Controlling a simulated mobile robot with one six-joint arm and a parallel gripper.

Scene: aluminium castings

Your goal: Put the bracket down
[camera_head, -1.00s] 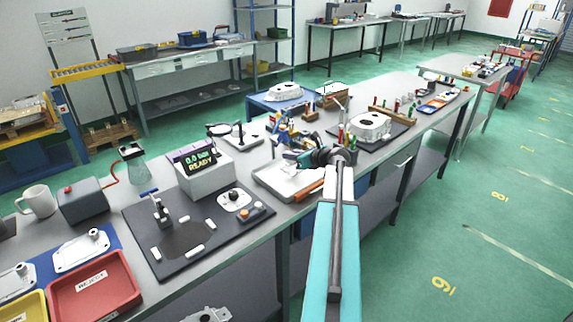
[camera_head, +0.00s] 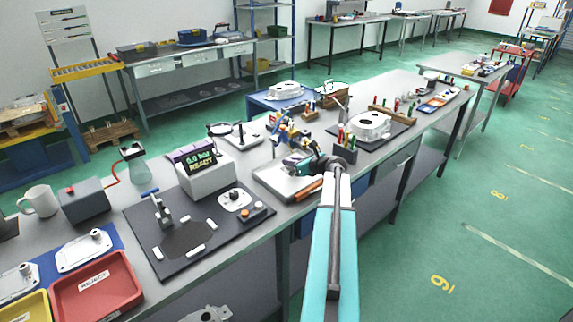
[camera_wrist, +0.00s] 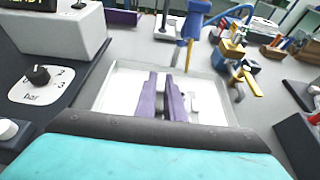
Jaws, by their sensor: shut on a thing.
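My gripper (camera_head: 294,167) is over a shallow pale tray (camera_head: 262,184) near the bench's front edge. In the wrist view its two purple fingers (camera_wrist: 164,98) point down toward the tray's light floor (camera_wrist: 122,88) with a narrow gap between them. They are shut on the bracket, which is mostly hidden; a small pale part of it (camera_wrist: 194,100) seems to show beside the right finger. I cannot tell whether the bracket touches the tray floor.
A grey gauge box (camera_head: 205,178) and a dark mat (camera_head: 165,262) with a dial plate (camera_head: 235,199) lie left of the tray. Blue and yellow fixtures (camera_wrist: 232,58) stand just behind it. A dark holder with pens (camera_head: 345,154) stands to the right.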

